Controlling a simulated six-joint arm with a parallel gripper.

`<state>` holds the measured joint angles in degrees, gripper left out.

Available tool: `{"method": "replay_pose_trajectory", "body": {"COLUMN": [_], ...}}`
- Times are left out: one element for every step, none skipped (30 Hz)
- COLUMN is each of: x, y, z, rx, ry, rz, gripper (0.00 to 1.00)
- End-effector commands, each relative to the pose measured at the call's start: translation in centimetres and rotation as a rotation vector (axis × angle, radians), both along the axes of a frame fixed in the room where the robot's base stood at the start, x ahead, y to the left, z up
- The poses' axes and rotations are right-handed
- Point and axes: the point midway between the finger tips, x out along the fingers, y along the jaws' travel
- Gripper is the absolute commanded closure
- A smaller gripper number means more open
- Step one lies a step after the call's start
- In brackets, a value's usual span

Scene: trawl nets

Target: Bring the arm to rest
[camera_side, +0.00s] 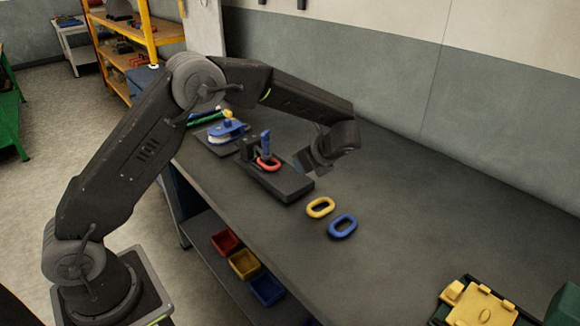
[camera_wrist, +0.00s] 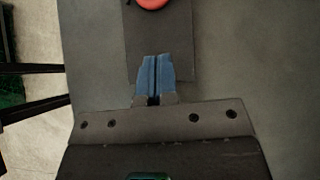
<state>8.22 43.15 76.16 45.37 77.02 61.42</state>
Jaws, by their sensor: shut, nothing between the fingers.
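My gripper (camera_side: 308,166) hangs above the workbench, beside the right end of a dark fixture block (camera_side: 290,185). In the wrist view its two blue fingers (camera_wrist: 154,72) are together with nothing between them. The fixture block also shows in the wrist view (camera_wrist: 180,28), ahead of and under the fingertips. A red ring (camera_side: 268,163) sits on the fixture by a blue upright handle (camera_side: 266,142); part of it shows at the top of the wrist view (camera_wrist: 153,3).
A yellow ring (camera_side: 320,208) and a blue ring (camera_side: 343,226) lie on the bench (camera_side: 400,245). A blue clamp-like device (camera_side: 226,130) stands behind the fixture. A yellow-and-green case (camera_side: 480,304) is at the front right. The bench between the rings and the wall is clear.

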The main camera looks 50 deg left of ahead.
Motion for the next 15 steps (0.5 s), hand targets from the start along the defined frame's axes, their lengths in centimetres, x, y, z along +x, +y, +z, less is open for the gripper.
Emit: {"method": "replay_pose_trajectory", "body": {"x": [0.1,0.1,0.1,0.1,0.2,0.2,0.2,0.2,0.1,0.1,-0.1,-0.3,-0.7,-1.1,-1.8], "y": [-0.8,-1.1,-1.6,-1.8,-2.0,-2.3,-2.5,-2.7,-2.8,-2.9,-2.9,-2.9,-2.9,-2.9,-2.8], "z": [0.7,1.1,1.5,1.9,2.1,2.4,2.5,2.7,2.9,3.1,3.4,3.9,4.4,5.0,5.9], "rx": [-0.001,-0.001,-0.001,0.000,-0.001,0.000,0.000,0.000,-0.002,-0.005,-0.009,-0.020,-0.032,-0.047,-0.073], "ry": [-0.004,-0.003,-0.004,-0.004,-0.004,-0.003,-0.002,-0.001,-0.003,-0.007,-0.013,-0.029,-0.045,-0.066,-0.100], "rz": [-0.002,-0.001,-0.002,-0.001,-0.001,-0.001,-0.001,0.000,0.001,0.004,0.010,0.021,0.033,0.050,0.076], "gripper": [1.00,1.00,1.00,1.00,1.00,1.00,1.00,1.00,1.00,1.00,1.00,1.00,1.00,1.00,1.00]}}
